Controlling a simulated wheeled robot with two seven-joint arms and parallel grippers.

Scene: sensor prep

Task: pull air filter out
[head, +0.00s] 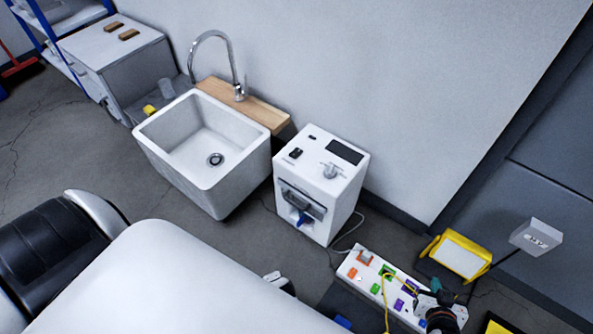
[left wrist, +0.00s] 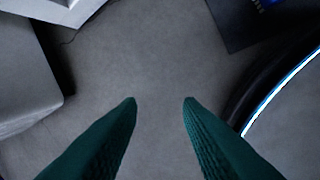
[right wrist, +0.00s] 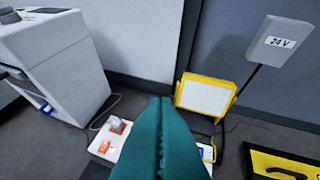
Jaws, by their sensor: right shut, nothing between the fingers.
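A white box-shaped machine (head: 345,205) stands on the floor beside the sink, with a dark slot unit in its front. A blue part (head: 302,218) sticks out low in that front; I cannot tell whether it is the air filter. The machine also shows at the left of the right wrist view (right wrist: 62,62). My right gripper (right wrist: 160,100) is shut and empty, apart from the machine and to its right, above the white strip. My left gripper (left wrist: 160,101) is open and empty, pointing at bare floor.
A white power strip (head: 375,268) with coloured parts and a yellow cable lies right of the machine. A yellow-framed lamp (head: 460,257) and a 24V sign (head: 536,236) stand farther right. The white sink (head: 205,150) is left of the machine. Floor before it is partly clear.

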